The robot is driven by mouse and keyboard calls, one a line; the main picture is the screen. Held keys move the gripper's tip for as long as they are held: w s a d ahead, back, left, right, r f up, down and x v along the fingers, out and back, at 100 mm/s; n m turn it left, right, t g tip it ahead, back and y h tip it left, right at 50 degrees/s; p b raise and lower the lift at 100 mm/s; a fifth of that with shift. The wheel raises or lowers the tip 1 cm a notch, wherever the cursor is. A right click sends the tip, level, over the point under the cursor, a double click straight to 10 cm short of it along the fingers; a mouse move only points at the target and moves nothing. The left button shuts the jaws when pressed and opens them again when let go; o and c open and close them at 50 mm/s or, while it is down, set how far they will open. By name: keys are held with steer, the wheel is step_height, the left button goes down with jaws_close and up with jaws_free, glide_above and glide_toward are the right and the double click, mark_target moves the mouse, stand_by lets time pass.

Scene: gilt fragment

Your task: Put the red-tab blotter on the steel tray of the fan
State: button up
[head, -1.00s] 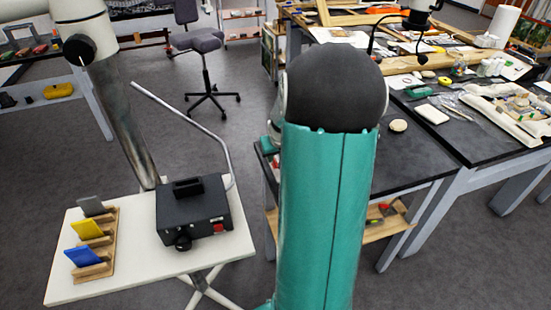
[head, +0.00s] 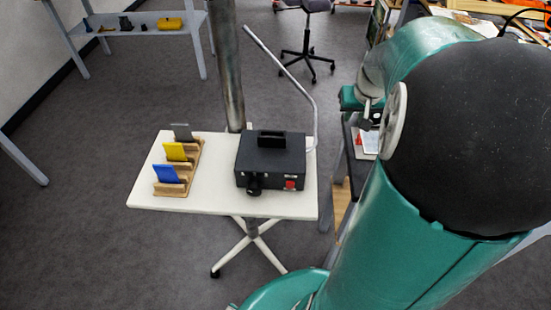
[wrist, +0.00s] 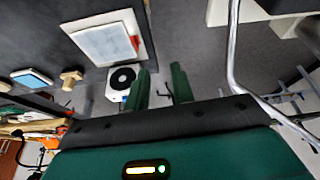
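The red-tab blotter seems to be the pale square pad (wrist: 98,41) with a red tab on its right edge, lying on the dark bench top in the wrist view. In the head view a pale patch with red (head: 366,142) shows partly behind my arm. The fan (wrist: 122,79), a white box with a round black opening, sits just below the pad in the wrist view. I cannot make out its steel tray. My gripper (wrist: 161,82) has its two green fingers apart with nothing between them, right of the fan. In the head view my gripper is mostly hidden behind my arm.
A white cart (head: 220,203) carries a black box (head: 270,162) with a bent metal tube and a wooden rack (head: 186,178) of grey, yellow and blue cards. A blue-edged pad (wrist: 32,78) and a wooden piece (wrist: 72,78) lie on the bench. Grey floor is open around the cart.

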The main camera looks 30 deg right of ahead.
steer(key=s+a+r+n+t, duration=0.1)
steer(key=a+r+n, duration=0.15)
steer(key=a, duration=0.65)
steer(key=s+a+r+n, duration=0.1)
steer(key=a+r, duration=0.2)
steer(key=a, duration=0.6)
steer(key=s+a+r+n+y, duration=0.1)
steer(key=s+a+n+y, duration=0.1)
steer(key=s+a, duration=0.6)
steer(key=a, duration=0.4)
steer(key=shift+s+a+t, duration=0.2)
steer(key=shift+t, duration=0.1)
steer(key=shift+s, duration=0.15)
